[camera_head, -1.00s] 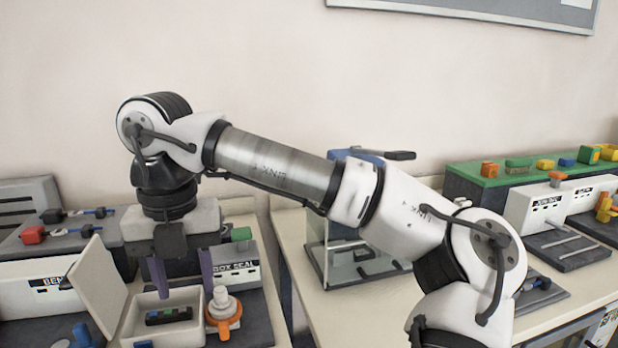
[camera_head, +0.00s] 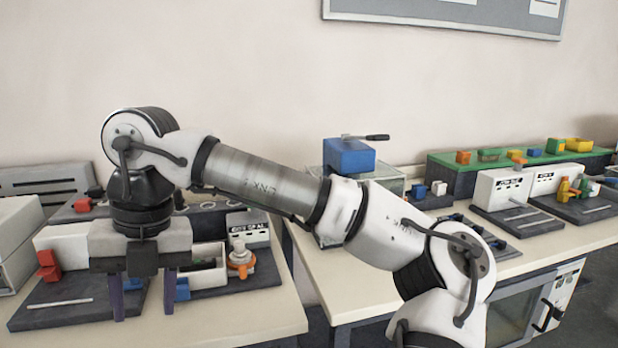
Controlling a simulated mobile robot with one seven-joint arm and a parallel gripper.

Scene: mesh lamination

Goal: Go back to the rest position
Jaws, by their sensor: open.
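My gripper (camera_head: 143,292) hangs at the lower left in the head view, pointing down. My arm stretches from the lower right across the middle of the view to the gripper.
An open pale box (camera_head: 205,277) and a white-and-orange round part (camera_head: 241,260) stand right of my gripper. A red block (camera_head: 48,265) is left. A blue-topped press (camera_head: 349,157) stands on the right bench. The left bench's front edge (camera_head: 230,325) is clear.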

